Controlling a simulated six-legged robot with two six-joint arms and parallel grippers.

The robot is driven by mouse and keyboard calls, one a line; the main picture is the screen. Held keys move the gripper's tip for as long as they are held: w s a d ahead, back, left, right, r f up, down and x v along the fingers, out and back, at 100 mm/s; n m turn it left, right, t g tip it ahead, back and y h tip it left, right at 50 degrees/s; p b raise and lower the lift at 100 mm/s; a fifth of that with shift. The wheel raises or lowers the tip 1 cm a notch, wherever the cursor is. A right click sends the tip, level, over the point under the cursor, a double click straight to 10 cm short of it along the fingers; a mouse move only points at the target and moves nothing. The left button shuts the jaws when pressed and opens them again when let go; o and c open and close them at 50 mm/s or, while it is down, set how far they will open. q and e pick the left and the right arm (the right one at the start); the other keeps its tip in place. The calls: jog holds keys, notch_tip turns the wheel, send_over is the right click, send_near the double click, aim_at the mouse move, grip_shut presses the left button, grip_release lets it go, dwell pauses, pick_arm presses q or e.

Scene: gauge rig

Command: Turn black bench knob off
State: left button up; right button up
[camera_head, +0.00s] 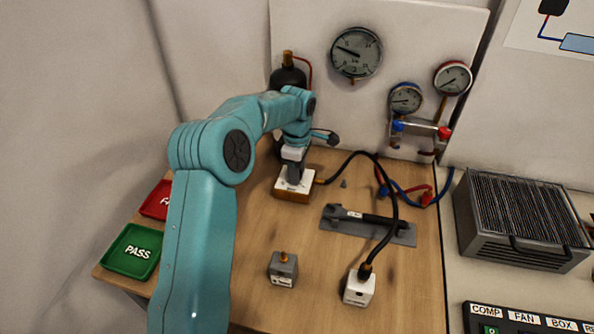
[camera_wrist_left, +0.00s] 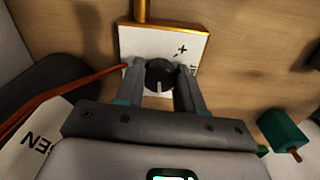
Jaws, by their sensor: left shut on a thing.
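In the head view my left gripper (camera_head: 293,172) reaches down onto the white-topped block (camera_head: 294,190) and hides the knob. My right gripper is in neither view.
A black hose runs from the block to a white box (camera_head: 359,289). A grey box (camera_head: 283,269) and a grey tool plate (camera_head: 334,225) lie nearby. Gauges (camera_head: 356,52) hang on the back panel. A green PASS tray (camera_head: 131,251) is at the left edge.

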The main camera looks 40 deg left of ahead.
pick_arm(q)
jog(key=n, duration=0.6)
jog(key=shift+a, duration=0.3)
jog(key=shift+n, duration=0.3)
jog(key=o, duration=1)
jog(key=shift+o, duration=0.2)
jog(key=shift+d, duration=0.15)
jog(key=shift+w+r, duration=0.1)
jog(key=shift+r, duration=0.15)
notch_tip(320, 180, up, 16)
jog(key=p, duration=0.2)
